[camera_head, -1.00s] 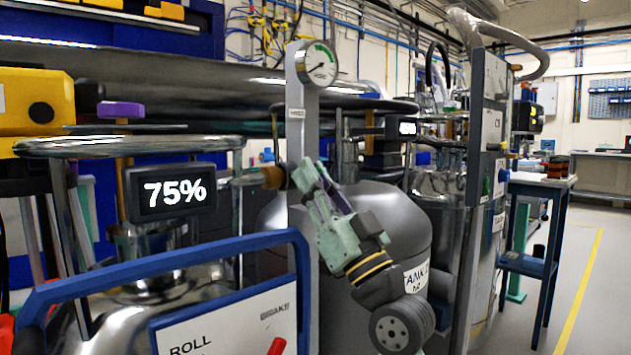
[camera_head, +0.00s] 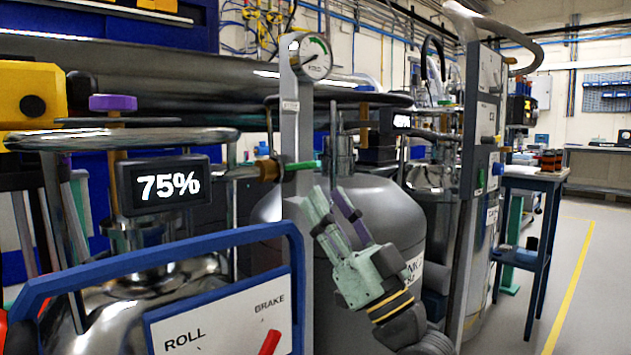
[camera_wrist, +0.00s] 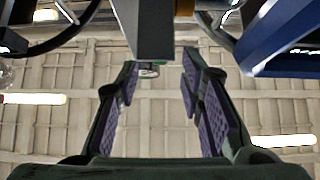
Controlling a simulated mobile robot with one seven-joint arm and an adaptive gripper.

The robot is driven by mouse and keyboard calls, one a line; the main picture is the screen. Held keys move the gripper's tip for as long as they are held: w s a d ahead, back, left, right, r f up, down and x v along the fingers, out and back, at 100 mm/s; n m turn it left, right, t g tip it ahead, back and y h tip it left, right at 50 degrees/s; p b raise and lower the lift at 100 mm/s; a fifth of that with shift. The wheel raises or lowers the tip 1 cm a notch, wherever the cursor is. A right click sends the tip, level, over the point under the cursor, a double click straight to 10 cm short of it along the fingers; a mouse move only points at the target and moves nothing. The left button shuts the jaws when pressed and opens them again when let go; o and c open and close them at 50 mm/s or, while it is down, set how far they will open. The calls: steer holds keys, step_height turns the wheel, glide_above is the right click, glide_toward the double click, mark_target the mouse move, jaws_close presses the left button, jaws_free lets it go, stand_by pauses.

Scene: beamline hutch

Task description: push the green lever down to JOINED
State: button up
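The green lever (camera_head: 300,165) sticks out level to the right from an orange-brown collar (camera_head: 268,170), at the grey post in the head view. My gripper (camera_head: 328,191) is just below and right of the lever, fingers tilted up and to the left. It is open, with a visible gap between the green and purple fingers and nothing held. No JOINED mark is readable.
A grey post (camera_head: 306,120) carries a round gauge (camera_head: 312,58) above the lever. A grey tank (camera_head: 385,205) stands behind my gripper. A blue-framed ROLL/BRAKE panel (camera_head: 225,315) and a 75% display (camera_head: 165,186) are at left. Open floor (camera_head: 595,280) lies at right.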

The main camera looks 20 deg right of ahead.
steer(key=v, duration=0.5)
steer(key=shift+s+f, duration=0.15)
steer(key=shift+s, duration=0.05)
